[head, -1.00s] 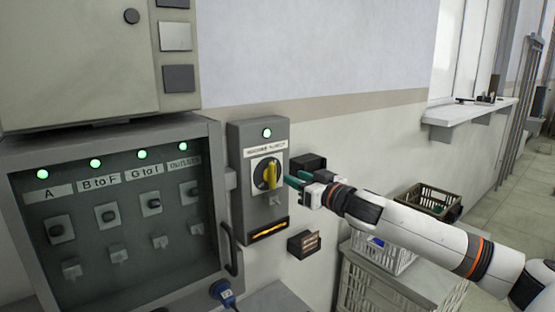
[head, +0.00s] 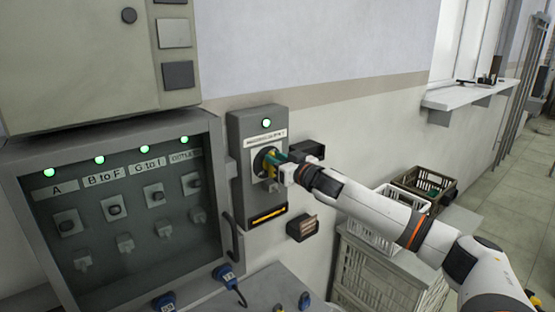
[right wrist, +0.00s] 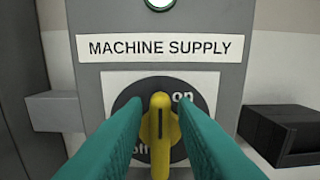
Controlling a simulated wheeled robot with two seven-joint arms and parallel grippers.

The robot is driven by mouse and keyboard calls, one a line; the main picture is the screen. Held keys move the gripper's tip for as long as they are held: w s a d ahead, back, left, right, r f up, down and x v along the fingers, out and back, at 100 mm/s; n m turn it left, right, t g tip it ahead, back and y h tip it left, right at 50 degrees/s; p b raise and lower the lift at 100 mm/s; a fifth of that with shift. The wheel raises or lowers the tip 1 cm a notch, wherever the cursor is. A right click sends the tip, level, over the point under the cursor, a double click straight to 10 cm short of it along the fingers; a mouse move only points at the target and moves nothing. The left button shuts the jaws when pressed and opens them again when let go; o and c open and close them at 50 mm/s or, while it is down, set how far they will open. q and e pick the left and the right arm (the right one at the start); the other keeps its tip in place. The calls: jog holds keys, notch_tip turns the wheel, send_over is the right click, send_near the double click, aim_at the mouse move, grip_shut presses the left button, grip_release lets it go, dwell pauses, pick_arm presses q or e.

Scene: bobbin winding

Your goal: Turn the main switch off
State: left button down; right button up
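The main switch is a yellow rotary handle (right wrist: 160,125) on a dark round dial, on a grey box (head: 252,205) labelled MACHINE SUPPLY. In the right wrist view the handle stands upright, with "on" at its upper right and "off" at its lower left, partly hidden. A green lamp (head: 266,123) above the label is lit. My right gripper (head: 274,160) is at the dial. In the right wrist view its two green fingers (right wrist: 160,128) stand on either side of the handle, with a visible gap to each side. My left gripper is not in view.
A glass-fronted panel (head: 130,235) with several lit green lamps stands left of the switch box, its door handle (head: 231,238) close by. A small black box (head: 308,150) sticks out to the right of the switch. Crates (head: 376,222) stand at lower right.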

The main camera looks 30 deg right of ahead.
grip_shut()
jog(key=n+p, duration=0.1)
jog(key=n, duration=0.1)
jog(key=a+n+p, duration=0.1)
jog(key=n, duration=0.2)
jog(key=n+p, duration=0.1)
jog(key=n, duration=0.2)
jog(key=shift+a+f, duration=0.25)
jog(key=shift+a, duration=0.15)
jog(key=n, duration=0.3)
jog(key=f+n+p, duration=0.1)
jog(key=shift+s+a+n, duration=0.1)
jog(key=shift+a+n, duration=0.25)
jog(key=shift+n, duration=0.05)
jog(key=n, duration=0.2)
jog(key=f+n, duration=0.1)
jog(key=n, duration=0.1)
jog(key=shift+a+f+n+p, duration=0.1)
jog(key=shift+n+p, duration=0.2)
jog(key=shift+n, duration=0.1)
jog(key=shift+f+n, duration=0.1)
jog(key=shift+n, duration=0.2)
jog(key=shift+o, duration=1.6)
grip_release()
